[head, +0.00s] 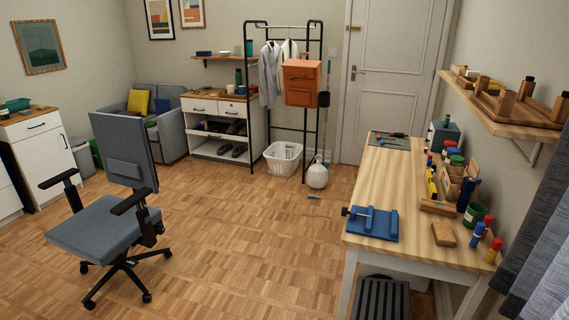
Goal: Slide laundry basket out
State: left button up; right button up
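The laundry basket (272,165) is white with slotted sides. It stands upright on the wooden floor under the black clothes rack (249,110), against the far wall, with pale cloth (284,151) showing inside. A rack upright stands close by its right side. Neither of my grippers is in view, and nothing is seen touching the basket.
A white round jug (317,177) stands right of the basket, with a small object (314,196) on the floor before it. A shoe cabinet (208,148) is to the left. The office chair (105,230) and workbench (380,182) flank open floor (235,240).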

aim_at(279, 165)
jog(key=u, duration=0.25)
jog(key=i+u, duration=0.1)
jog(key=i, duration=3.8)
jog(key=i+z, duration=0.1)
jog(key=i, duration=1.25)
jog(key=i+j, duration=0.15)
jog(key=i, duration=1.2)
